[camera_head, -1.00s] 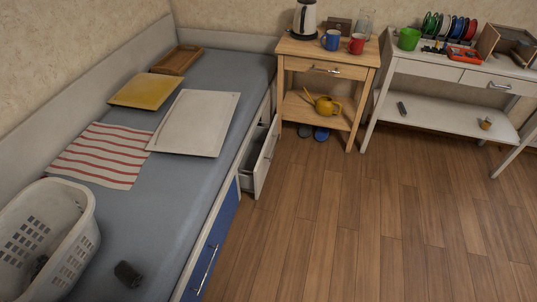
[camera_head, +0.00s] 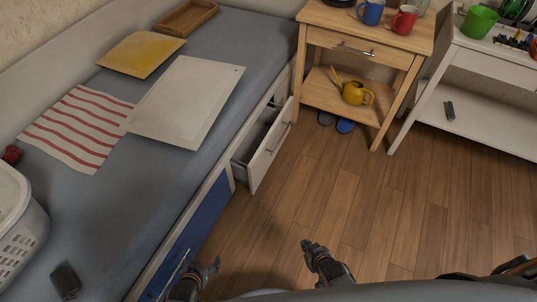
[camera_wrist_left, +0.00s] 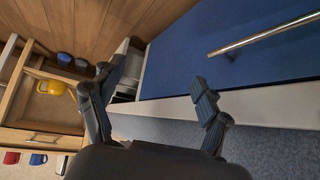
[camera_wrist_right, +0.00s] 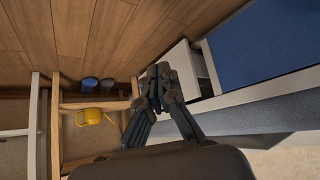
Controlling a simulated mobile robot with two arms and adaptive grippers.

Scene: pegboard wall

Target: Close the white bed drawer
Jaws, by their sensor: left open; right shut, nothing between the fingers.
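The white bed drawer (camera_head: 269,156) stands pulled out from the side of the bed, beside the wooden nightstand, with its front panel and handle facing the floor. It shows partly in the right wrist view (camera_wrist_right: 178,67), and a small part of it shows in the left wrist view (camera_wrist_left: 128,73). My left gripper (camera_head: 204,266) is open and empty, next to the blue drawer and nearer to me than the white one. My right gripper (camera_head: 313,247) is shut and empty above the floor, to the right of and nearer than the white drawer.
The blue drawer (camera_head: 193,240) with a metal handle is in the bed front. The wooden nightstand (camera_head: 335,98) holds mugs and a yellow watering can (camera_head: 357,93). Slippers (camera_head: 336,122) lie by it. A white desk (camera_head: 477,110) stands at right. The floor (camera_head: 380,215) between is clear.

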